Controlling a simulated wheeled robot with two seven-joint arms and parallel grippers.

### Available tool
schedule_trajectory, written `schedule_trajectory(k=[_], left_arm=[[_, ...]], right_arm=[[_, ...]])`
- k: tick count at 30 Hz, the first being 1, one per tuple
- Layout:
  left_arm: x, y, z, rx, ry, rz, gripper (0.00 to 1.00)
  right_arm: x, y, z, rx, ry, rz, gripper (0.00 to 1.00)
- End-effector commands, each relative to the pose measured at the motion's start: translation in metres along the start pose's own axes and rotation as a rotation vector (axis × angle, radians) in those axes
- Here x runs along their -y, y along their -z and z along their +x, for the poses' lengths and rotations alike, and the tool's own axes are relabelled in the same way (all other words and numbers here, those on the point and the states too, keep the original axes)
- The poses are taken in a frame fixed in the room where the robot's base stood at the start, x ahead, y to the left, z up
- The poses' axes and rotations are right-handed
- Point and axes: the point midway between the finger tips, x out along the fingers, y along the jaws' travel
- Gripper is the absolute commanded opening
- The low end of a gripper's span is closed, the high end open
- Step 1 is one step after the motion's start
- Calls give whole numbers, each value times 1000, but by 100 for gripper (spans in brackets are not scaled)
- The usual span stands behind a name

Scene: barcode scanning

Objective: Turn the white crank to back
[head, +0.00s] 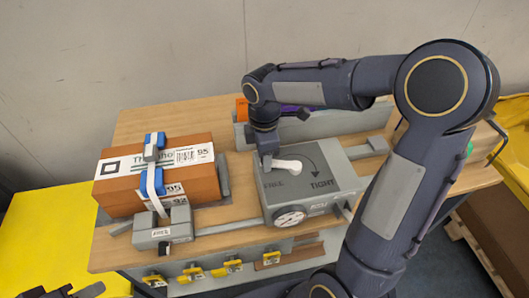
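The white crank (288,165) lies on top of a grey box (330,172) marked FREE and TIGHT, with a curved arrow between the words. Its visible arm points right in the head view. My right gripper (267,158) points down at the crank's left end, touching or very close to it. The fingertips are small and partly hidden, so I cannot tell whether they grip it. Part of what looks like my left gripper (82,291) shows at the bottom left corner, away from the crank and cut off by the picture's edge.
The grey box has a round dial (290,216) on its front. A brown carton (155,178) with a strap and blue clamps sits left on the wooden table (135,252). Several yellow tags (226,268) hang at the front. My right arm covers the table's right side.

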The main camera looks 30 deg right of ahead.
Motion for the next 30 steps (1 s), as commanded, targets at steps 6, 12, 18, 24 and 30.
schedule_trajectory(k=[6,12,18,24,30], left_arm=[[0,0,0,0,0,0,36],[0,0,-1,0,0,0,36],[-1,1,-2,0,0,0,36],[-1,1,-2,0,0,0,36],[-1,1,-2,0,0,0,36]], right_arm=[[0,0,0,0,0,2,46],[-1,0,-20,-2,-4,2,46],[-1,0,-55,-1,-4,2,46],[0,0,-75,0,0,1,46],[0,0,-78,0,0,1,46]])
